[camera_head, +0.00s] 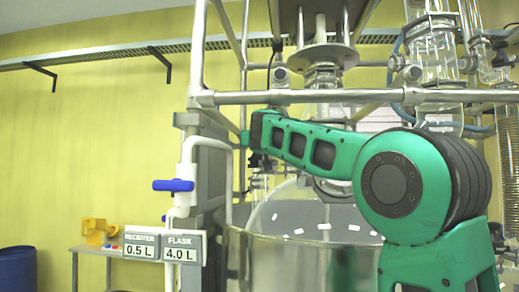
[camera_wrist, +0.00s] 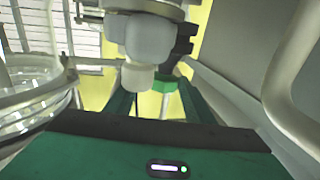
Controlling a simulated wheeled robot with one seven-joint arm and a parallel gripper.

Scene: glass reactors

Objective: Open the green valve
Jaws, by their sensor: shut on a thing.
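The green valve (camera_wrist: 172,84) shows in the wrist view as a small green piece just below a pale rounded glass fitting, partly hidden by that fitting. My gripper (camera_wrist: 157,98) has its two dark green fingers reaching up on either side of it, shut on the valve. How far the valve handle is turned cannot be told. In the head view my green arm reaches left across the frame in front of the glass vessel, and its end hides most of the valve area.
A blue-handled valve (camera_head: 173,185) sits on the white pipe at left. A large glass vessel (camera_head: 300,255) stands below the arm. Metal frame bars (camera_head: 350,97) cross above it. Signs (camera_head: 184,248) read receiver 0.5 L and flask 4.0 L. A grey post (camera_wrist: 235,105) stands close on the right.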

